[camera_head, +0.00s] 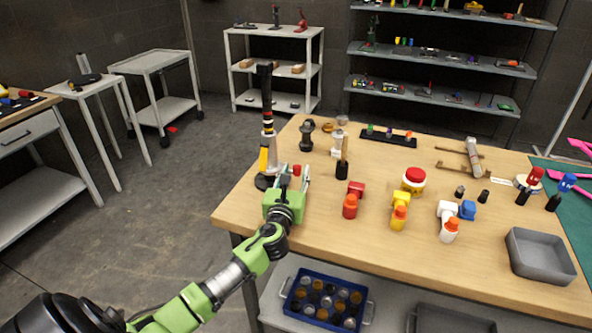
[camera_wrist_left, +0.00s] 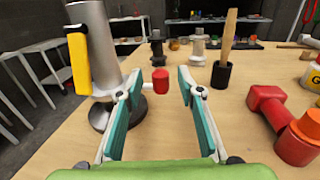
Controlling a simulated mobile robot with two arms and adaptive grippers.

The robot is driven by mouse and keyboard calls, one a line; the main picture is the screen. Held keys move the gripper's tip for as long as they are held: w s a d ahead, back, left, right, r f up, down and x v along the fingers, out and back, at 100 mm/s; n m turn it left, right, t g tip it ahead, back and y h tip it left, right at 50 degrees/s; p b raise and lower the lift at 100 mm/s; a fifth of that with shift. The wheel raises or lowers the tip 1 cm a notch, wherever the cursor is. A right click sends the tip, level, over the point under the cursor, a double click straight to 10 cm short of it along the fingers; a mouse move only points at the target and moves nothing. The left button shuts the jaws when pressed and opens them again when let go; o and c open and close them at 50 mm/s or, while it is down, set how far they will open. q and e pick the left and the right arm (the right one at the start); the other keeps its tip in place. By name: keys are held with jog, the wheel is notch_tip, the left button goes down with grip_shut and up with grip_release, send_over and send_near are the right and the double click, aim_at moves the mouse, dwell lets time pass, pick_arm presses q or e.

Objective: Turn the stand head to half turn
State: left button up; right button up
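The stand (camera_head: 270,150) is at the table's left edge, upright on a round black base. It has a silver column, a yellow lever and a dark banded upper part. In the left wrist view its silver column (camera_wrist_left: 102,45) is at the left and its top is cut off. A red knob (camera_wrist_left: 161,80) on a short rod sticks out to the right from it. My left gripper (camera_head: 293,181) is open beside the stand. In the left wrist view its teal fingers (camera_wrist_left: 158,98) are apart, with the knob showing between their tips and not clasped. My right gripper is not in view.
Other bottles and a grey tray (camera_head: 540,256) are further right. A blue crate (camera_head: 327,298) is on the lower shelf. The table's front-left top is clear.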

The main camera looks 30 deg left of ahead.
pick_arm(q)
jog(key=shift+w+a, duration=0.25)
jog(key=shift+w, duration=0.4)
grip_shut()
